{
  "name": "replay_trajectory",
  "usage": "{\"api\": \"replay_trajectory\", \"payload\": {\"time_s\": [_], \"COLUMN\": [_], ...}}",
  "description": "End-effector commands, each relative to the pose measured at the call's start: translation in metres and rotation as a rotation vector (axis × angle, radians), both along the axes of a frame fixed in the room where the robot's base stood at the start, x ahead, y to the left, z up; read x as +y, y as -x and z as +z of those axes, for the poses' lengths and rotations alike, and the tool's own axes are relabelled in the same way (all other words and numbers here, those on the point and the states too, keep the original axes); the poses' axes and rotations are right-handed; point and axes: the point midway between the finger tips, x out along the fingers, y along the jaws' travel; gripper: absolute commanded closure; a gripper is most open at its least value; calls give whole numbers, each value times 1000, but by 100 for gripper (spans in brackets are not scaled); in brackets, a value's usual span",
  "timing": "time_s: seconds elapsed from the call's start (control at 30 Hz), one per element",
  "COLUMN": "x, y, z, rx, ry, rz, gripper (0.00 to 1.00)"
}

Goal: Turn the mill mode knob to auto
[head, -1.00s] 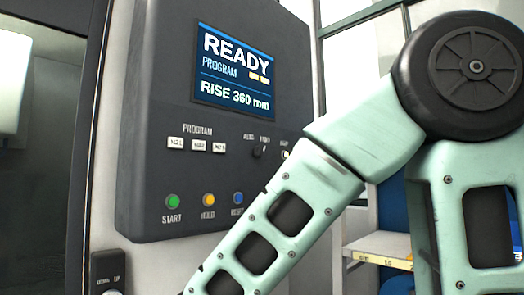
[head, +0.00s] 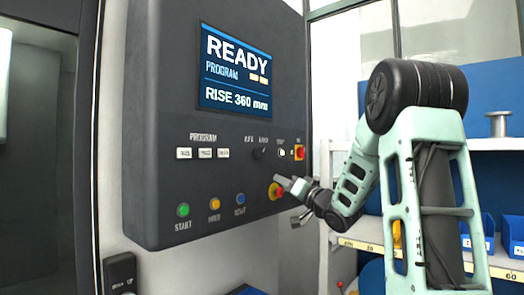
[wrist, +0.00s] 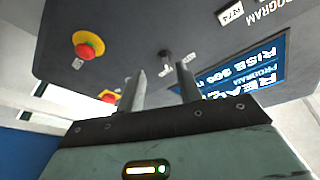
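The mode knob (head: 258,154) is a small black knob on the dark control panel, right of the program buttons. Its small labels are too blurred to read surely, and I cannot tell its setting. In the wrist view a small dark knob (wrist: 165,56) shows beyond and between the fingertips, apart from them. My gripper (head: 294,201) is in front of the panel's lower right edge, below and right of the mode knob. In the wrist view my gripper (wrist: 161,78) has its two fingers spread with nothing between them.
A red emergency stop on yellow (head: 275,191) is close behind my gripper. A red switch on yellow (head: 299,152) is at the panel's right edge. Start (head: 183,210), hold and reset buttons line the bottom. Shelves with blue bins (head: 511,235) stand at right.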

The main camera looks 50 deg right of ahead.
Motion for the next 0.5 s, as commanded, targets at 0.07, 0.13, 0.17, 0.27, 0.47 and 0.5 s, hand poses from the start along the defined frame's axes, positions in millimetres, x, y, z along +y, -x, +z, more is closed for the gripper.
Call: {"api": "replay_trajectory", "payload": {"time_s": [0.07, 0.13, 0.17, 0.27, 0.47, 0.5], "x": [-18, -24, -26, -29, -31, -32], "y": [17, 26, 28, 27, 0, -7], "z": [15, 21, 22, 26, 38, 41], "rx": [-48, -72, -79, -89, -91, -90], "ry": [-3, -4, -3, -5, -5, -6], "rz": [-2, 5, 7, 11, 14, 13], "gripper": [65, 65, 65, 65, 65, 65]}}
